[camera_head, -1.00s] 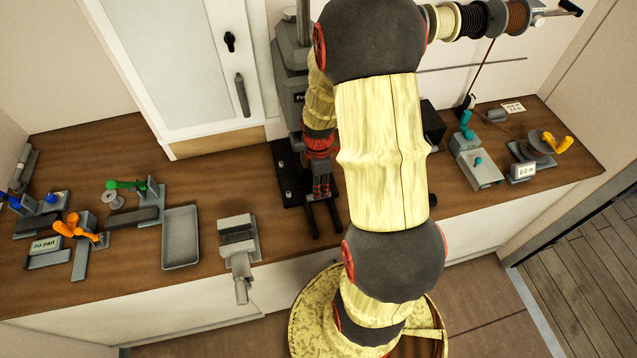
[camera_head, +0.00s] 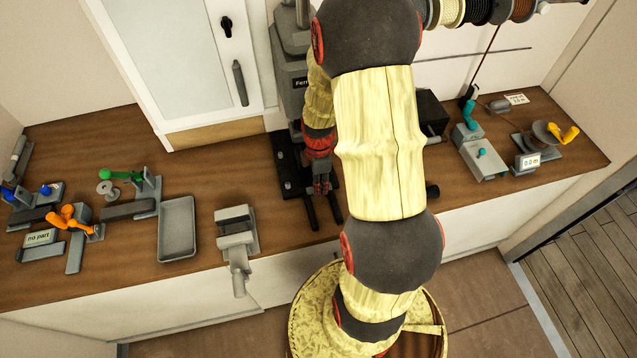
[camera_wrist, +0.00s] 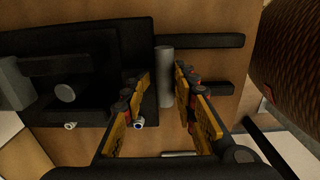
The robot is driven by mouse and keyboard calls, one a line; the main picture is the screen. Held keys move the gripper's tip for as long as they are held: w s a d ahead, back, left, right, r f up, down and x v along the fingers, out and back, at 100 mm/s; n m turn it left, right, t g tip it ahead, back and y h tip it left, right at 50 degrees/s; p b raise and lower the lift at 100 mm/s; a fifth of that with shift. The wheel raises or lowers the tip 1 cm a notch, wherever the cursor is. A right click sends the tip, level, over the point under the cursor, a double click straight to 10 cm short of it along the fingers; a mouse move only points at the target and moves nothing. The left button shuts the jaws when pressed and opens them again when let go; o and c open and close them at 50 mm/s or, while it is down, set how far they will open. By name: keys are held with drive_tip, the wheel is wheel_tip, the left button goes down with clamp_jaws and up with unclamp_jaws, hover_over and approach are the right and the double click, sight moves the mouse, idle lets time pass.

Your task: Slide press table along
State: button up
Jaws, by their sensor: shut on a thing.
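The press stands at the back of the counter, with a grey column (camera_head: 293,72) and a black base plate (camera_head: 283,165). Dark rails (camera_head: 311,212) run from it toward the counter's front. My gripper (camera_head: 322,185) is low over the right part of this base, beside the column. In the wrist view my gripper (camera_wrist: 164,92) has its yellow-padded fingers on either side of a grey cylindrical handle (camera_wrist: 165,65) and is shut on it. The handle is beside the black plate (camera_wrist: 95,60). My arm hides the right side of the press in the head view.
A grey tray (camera_head: 177,229) and a grey vise-like fixture (camera_head: 237,234) stand left of the press. Small coloured fixtures (camera_head: 127,177) fill the far left. A black box (camera_head: 431,112) and teal-handled device (camera_head: 480,153) stand to the right. Rope spools (camera_head: 480,14) hang above.

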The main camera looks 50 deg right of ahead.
drive_tip(key=shift+s+a+f, duration=0.25)
drive_tip(key=shift+s+f, duration=0.1)
drive_tip(key=shift+c, duration=0.4)
drive_tip(key=shift+w+d, duration=0.2)
drive_tip(key=shift+w, duration=0.15)
drive_tip(key=o, duration=0.8)
drive_tip(key=shift+f, duration=0.1)
drive_tip(key=o, duration=0.3)
drive_tip(key=shift+w+d+r, duration=0.2)
drive_tip(key=shift+w, duration=0.05)
drive_tip(key=shift+w+r, duration=0.1)
drive_tip(key=shift+w+d+r, duration=0.1)
drive_tip(key=shift+r, duration=0.45)
wheel_tip(320, 180, up, 11)
drive_tip(key=shift+f, duration=0.1)
